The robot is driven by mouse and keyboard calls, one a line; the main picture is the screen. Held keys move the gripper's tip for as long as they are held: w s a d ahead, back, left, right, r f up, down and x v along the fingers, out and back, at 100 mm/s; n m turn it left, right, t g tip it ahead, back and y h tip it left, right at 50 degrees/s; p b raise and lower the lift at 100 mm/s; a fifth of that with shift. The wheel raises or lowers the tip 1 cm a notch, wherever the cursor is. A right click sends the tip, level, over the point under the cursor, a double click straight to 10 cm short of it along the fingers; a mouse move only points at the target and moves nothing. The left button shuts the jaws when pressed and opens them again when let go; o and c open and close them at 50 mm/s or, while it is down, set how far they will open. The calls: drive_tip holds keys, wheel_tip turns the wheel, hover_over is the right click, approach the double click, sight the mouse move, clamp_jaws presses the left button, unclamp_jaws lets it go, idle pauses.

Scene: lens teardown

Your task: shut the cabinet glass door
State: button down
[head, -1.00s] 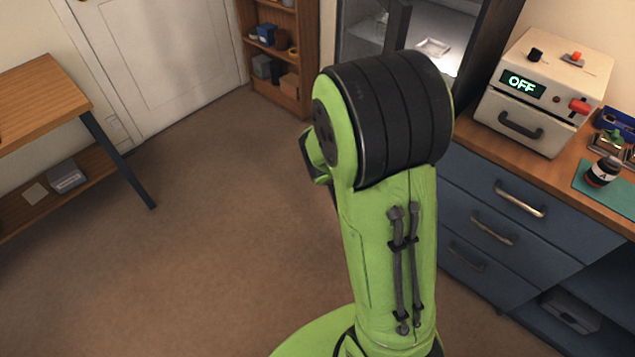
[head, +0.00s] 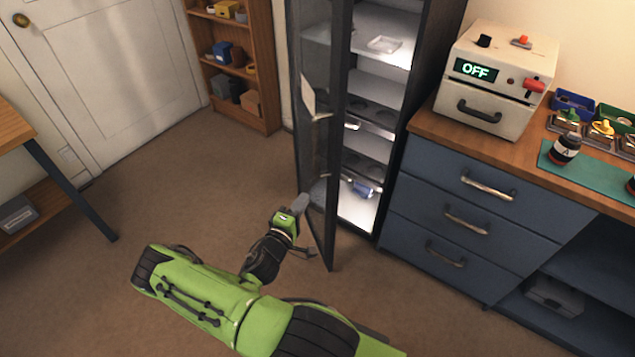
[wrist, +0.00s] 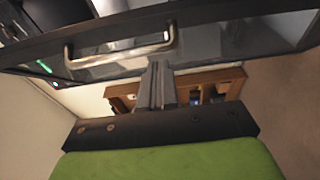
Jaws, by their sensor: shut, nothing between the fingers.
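The tall dark cabinet (head: 391,150) stands beside the drawer unit, its shelves lit inside. Its glass door (head: 313,150) stands open, swung out toward me, with the dark frame's lower corner above the floor. My gripper (head: 303,203) is shut and empty, low on the left side of the door. In the wrist view its fingers (wrist: 154,85) point at the dark door frame (wrist: 205,45), close to the metal door handle (wrist: 120,50) and not around it. I cannot tell whether the fingertips touch the door.
A blue drawer unit (head: 455,215) with a wooden top stands right of the cabinet, carrying a white box marked OFF (head: 497,78). A wooden shelf (head: 236,65) stands behind left, near a white door (head: 110,75). A table (head: 12,130) is at the left edge. The floor between is clear.

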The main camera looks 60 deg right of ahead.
drive_tip(key=b, duration=0.1)
approach(333, 171)
drive_tip(key=w+d, duration=0.3)
drive_tip(key=shift+s+d+f+b, duration=0.25)
drive_tip(key=shift+s+d+b, duration=0.2)
drive_tip(key=shift+s+d, duration=0.6)
drive_tip(key=shift+s+d+r, duration=0.1)
drive_tip(key=shift+s+d, duration=0.15)
drive_tip(key=shift+d, duration=0.15)
